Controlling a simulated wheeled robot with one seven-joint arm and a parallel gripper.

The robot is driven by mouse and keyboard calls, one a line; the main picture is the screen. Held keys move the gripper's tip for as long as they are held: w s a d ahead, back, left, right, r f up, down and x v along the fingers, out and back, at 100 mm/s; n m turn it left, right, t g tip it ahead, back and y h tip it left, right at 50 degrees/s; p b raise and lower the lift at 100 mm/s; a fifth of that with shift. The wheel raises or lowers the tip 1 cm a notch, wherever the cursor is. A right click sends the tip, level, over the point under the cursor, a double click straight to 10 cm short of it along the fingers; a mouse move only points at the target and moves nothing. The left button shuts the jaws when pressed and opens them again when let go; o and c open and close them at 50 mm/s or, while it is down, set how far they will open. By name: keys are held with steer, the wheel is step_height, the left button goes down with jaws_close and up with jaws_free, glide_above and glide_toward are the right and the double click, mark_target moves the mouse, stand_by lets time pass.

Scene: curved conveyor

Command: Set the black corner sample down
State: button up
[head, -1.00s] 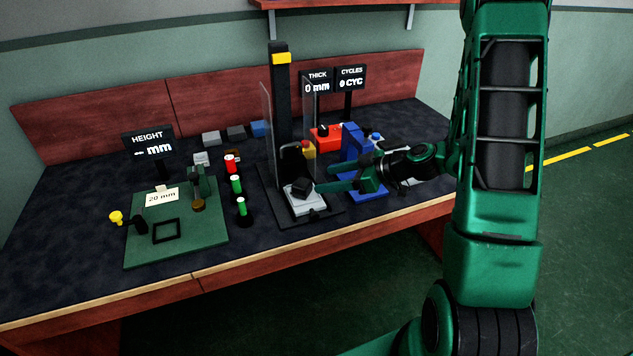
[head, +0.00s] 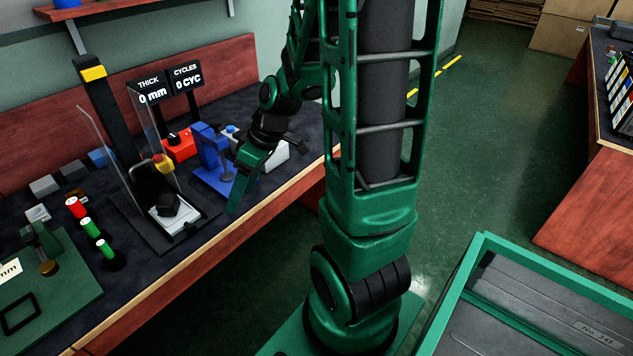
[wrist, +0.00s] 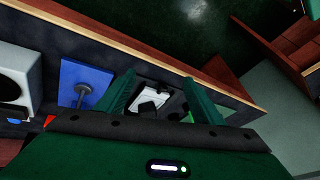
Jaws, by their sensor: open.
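The black corner sample (head: 167,204) sits on the pale plate (head: 176,222) of the tester with clear side shields, at the front middle of the bench. It also shows in the wrist view as a dark piece (wrist: 147,106) on the white plate, between my fingers in the picture. My gripper (head: 236,204) is open and empty, to the right of the tester near the bench's front edge, apart from the sample. In the wrist view the gripper (wrist: 160,80) has its two green fingers spread.
A blue press (head: 212,160) stands right of the tester, close behind my gripper. Red and green capped pieces (head: 91,228) and a green board (head: 65,300) lie to the left. A green-rimmed tray (head: 450,300) is at lower right. Open floor lies in front of the bench.

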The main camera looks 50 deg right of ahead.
steer(key=s+d+r+m+g+h, duration=0.1)
steer(key=s+d+r+m+h, duration=0.1)
steer(key=s, duration=0.7)
steer(key=s+d+r+m+g+h, duration=0.1)
steer(key=s+d+r+m, duration=0.3)
steer(key=s+m, duration=0.5)
step_height(320, 180, up, 3)
steer(key=shift+s+d+f+g+h, duration=0.2)
steer(key=shift+s+g+h, duration=0.15)
steer(key=shift+g, duration=0.25)
steer(key=shift+w, duration=0.1)
steer(key=shift+w+f, duration=0.25)
steer(key=shift+w, duration=0.35)
